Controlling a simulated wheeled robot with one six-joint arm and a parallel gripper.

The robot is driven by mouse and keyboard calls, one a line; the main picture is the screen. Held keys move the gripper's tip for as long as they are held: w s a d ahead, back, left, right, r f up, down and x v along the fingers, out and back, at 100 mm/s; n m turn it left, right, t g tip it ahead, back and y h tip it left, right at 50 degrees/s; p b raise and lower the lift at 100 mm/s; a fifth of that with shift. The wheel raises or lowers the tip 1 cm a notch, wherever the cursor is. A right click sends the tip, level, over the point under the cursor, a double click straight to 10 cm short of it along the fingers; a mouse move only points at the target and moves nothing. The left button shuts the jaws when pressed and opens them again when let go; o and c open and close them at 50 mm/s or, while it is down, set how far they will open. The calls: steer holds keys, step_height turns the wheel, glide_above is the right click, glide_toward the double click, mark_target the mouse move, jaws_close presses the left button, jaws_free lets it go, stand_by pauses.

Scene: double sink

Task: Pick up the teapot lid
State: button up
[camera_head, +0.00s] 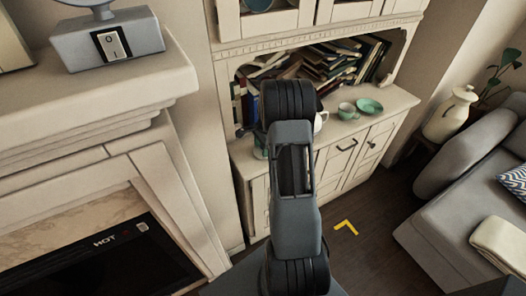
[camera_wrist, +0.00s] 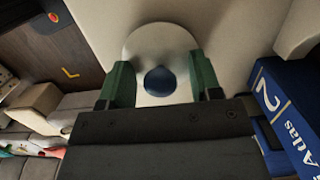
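In the wrist view, the teapot lid (camera_wrist: 160,45) shows as a pale round shape with a dark blue knob (camera_wrist: 160,80). My gripper (camera_wrist: 160,64) has green fingers that stand apart, one on each side of the knob, with a gap to it on both sides. The fingers look open and hold nothing. In the head view, a small part of a white vessel (camera_head: 320,121), possibly the teapot, shows beside my arm on the cabinet top.
On the cabinet top (camera_head: 393,98) stand a green cup (camera_head: 347,111) and a green saucer (camera_head: 369,106). Books (camera_head: 335,62) fill the niche behind. A blue atlas (camera_wrist: 290,110) is close at the right in the wrist view. A fireplace mantel (camera_head: 110,75) stands at the left.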

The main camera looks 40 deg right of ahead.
steer(key=shift+s+f, duration=0.1)
steer(key=shift+f, duration=0.05)
steer(key=c, duration=0.6)
steer(key=shift+a+f, duration=0.1)
steer(key=shift+s, duration=0.1)
